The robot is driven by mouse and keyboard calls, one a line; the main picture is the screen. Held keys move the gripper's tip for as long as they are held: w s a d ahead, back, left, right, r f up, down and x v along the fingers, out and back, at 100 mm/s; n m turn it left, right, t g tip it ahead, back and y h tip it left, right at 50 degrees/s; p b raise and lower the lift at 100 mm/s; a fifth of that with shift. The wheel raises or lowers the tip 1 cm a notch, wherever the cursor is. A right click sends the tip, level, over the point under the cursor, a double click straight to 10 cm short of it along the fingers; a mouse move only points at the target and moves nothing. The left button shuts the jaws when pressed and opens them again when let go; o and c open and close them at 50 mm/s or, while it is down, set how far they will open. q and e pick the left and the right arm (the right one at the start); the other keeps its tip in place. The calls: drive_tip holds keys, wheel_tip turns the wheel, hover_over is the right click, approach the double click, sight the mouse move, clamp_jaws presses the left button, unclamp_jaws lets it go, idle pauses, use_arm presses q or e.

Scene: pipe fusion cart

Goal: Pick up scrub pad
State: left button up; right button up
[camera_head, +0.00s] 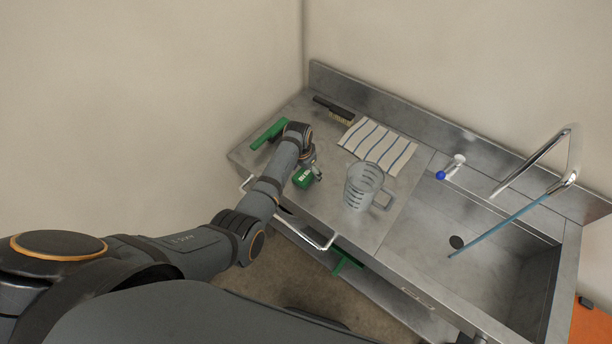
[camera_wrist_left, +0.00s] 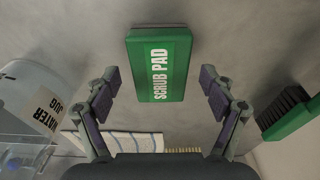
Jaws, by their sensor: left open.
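The scrub pad (camera_head: 303,179) is a green block with white lettering, lying on the steel counter near its front edge. In the left wrist view the scrub pad (camera_wrist_left: 158,64) lies ahead, centred between the fingers, with its far end beyond the tips. My left gripper (camera_head: 312,170) is over the counter at the pad, pointing down and partly hidden by its own wrist. In the left wrist view the left gripper (camera_wrist_left: 161,88) is open, one finger to each side of the pad with gaps, holding nothing. My right gripper is not in view.
A clear water jug (camera_head: 361,186) stands right of the pad. A striped cloth (camera_head: 378,146) and a black-handled brush (camera_head: 334,110) lie behind. A green brush (camera_head: 268,133) lies left of my wrist. The sink (camera_head: 490,262) with its faucet is at the right.

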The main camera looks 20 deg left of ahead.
use_arm(q)
drive_tip(key=shift+f, duration=0.25)
idle(0.3)
drive_tip(key=c, duration=1.2)
drive_tip(key=shift+r, duration=0.1)
drive_tip(key=shift+c, duration=0.2)
